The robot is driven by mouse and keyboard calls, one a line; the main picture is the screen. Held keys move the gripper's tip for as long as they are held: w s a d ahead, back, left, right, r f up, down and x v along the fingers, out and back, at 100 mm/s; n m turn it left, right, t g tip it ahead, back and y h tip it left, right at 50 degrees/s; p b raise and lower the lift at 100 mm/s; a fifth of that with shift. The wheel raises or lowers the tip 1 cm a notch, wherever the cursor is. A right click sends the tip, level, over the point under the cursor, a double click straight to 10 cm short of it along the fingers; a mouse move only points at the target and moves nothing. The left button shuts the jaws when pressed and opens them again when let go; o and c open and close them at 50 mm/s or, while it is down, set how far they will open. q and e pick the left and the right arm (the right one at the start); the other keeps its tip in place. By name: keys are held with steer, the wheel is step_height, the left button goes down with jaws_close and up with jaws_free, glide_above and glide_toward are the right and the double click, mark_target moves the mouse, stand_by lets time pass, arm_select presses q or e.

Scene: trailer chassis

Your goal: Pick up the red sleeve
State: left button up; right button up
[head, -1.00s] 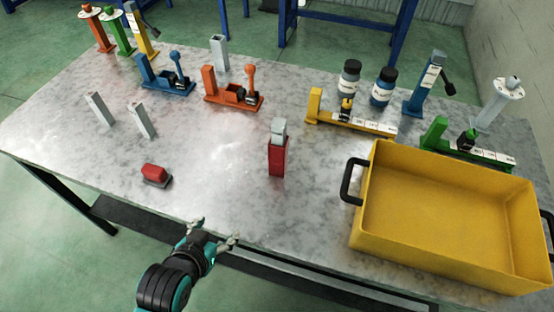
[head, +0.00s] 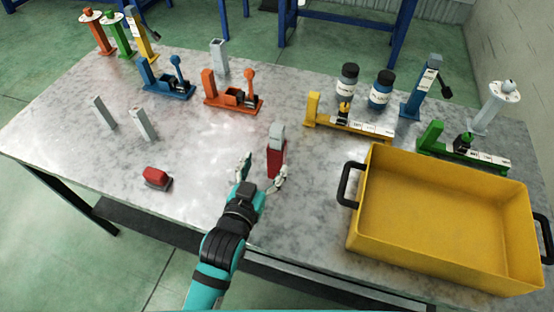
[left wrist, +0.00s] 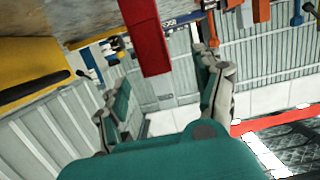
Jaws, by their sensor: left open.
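The red sleeve (head: 276,160) stands upright on the table, with a grey post (head: 277,132) showing out of its top. In the left wrist view, the red sleeve (left wrist: 146,35) hangs into the gap between the fingers from the top of the picture, as that view is turned over. My left gripper (head: 261,176) is open, just in front of the sleeve and a little to its left; its right finger overlaps the sleeve's lower part in the head view. I cannot tell whether they touch. In the wrist view my left gripper (left wrist: 162,92) is empty. My right gripper is not in view.
A yellow bin (head: 440,166) with black handles stands close on the right. A red-topped block (head: 157,177) and two grey posts (head: 103,112) are on the left. Orange (head: 232,100) and yellow (head: 350,125) fixtures stand behind. The table front left of the gripper is clear.

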mark_target(274, 154)
arm_select(q)
steer(key=x, duration=0.2)
steer(key=shift+w, duration=0.25)
steer(key=x, duration=0.1)
steer(key=p+x, duration=0.1)
steer(key=x, duration=0.1)
steer(key=d+p+x, duration=0.1)
steer(key=shift+r, duration=0.25)
steer(key=shift+w+d+f, duration=0.1)
steer(key=shift+w+f, duration=0.1)
steer(key=shift+w, duration=0.3)
steer(key=shift+s, duration=0.1)
steer(key=shift+c, duration=1.2)
steer(key=c, duration=1.1)
jaws_close()
